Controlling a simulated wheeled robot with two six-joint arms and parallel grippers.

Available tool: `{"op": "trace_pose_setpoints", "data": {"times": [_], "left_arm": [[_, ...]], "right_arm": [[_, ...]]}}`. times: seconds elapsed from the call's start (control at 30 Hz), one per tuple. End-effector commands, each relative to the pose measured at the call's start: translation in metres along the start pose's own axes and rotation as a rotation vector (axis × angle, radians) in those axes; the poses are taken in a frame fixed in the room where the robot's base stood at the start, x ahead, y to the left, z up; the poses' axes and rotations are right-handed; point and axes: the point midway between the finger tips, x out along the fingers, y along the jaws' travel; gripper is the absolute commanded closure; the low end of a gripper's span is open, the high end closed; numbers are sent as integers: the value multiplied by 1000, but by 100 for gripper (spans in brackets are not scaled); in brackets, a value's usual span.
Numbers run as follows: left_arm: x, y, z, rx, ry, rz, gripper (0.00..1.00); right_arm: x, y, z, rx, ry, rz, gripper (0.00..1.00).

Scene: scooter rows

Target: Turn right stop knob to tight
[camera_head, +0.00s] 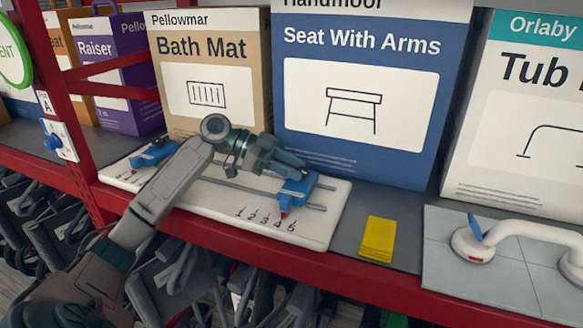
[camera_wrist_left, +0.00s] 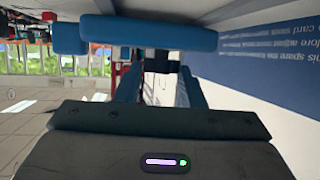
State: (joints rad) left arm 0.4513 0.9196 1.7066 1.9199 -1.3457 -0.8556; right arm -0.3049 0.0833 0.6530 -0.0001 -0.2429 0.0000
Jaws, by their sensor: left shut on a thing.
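The white board (camera_head: 310,225) on the shelf carries two metal rails and a printed scale, 1 to 5. The blue right stop (camera_head: 298,190) sits on the rails, its red pointer near the high end of the scale. The blue left stop (camera_head: 153,154) sits at the other end. My left gripper (camera_head: 292,168) comes in from the left and is shut on the right stop's knob, which its fingers mostly hide. In the left wrist view a blue bar (camera_wrist_left: 150,33) lies across the fingertips (camera_wrist_left: 158,85). The knob's turn cannot be read. My right gripper is not in view.
Boxes stand close behind the board: a tan Bath Mat box (camera_head: 212,60) and a blue Seat With Arms box (camera_head: 365,95). A yellow pad (camera_head: 378,240) and a tiled panel with a white grab bar (camera_head: 520,228) lie to the right. A red post (camera_head: 60,90) stands at left.

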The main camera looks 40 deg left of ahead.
Motion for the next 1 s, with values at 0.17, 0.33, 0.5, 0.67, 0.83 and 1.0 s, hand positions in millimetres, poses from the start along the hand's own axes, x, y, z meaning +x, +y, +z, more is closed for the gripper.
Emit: {"op": "trace_pose_setpoints", "data": {"times": [0.17, 0.33, 0.5, 0.67, 0.83, 1.0], "left_arm": [[0, 0, 1, -1, -3, 0, 59], [0, 0, 1, -1, -2, 0, 43], [0, 0, 1, -1, -1, -1, 43], [-7, 0, 2, -1, -2, -2, 43], [-29, 0, 4, -2, -5, -4, 43], [-59, -1, 5, -3, -6, -5, 43]], "right_arm": [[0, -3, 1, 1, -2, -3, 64], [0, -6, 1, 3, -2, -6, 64], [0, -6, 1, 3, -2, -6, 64], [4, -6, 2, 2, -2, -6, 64], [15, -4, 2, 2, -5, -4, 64], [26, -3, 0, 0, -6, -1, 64]]}}
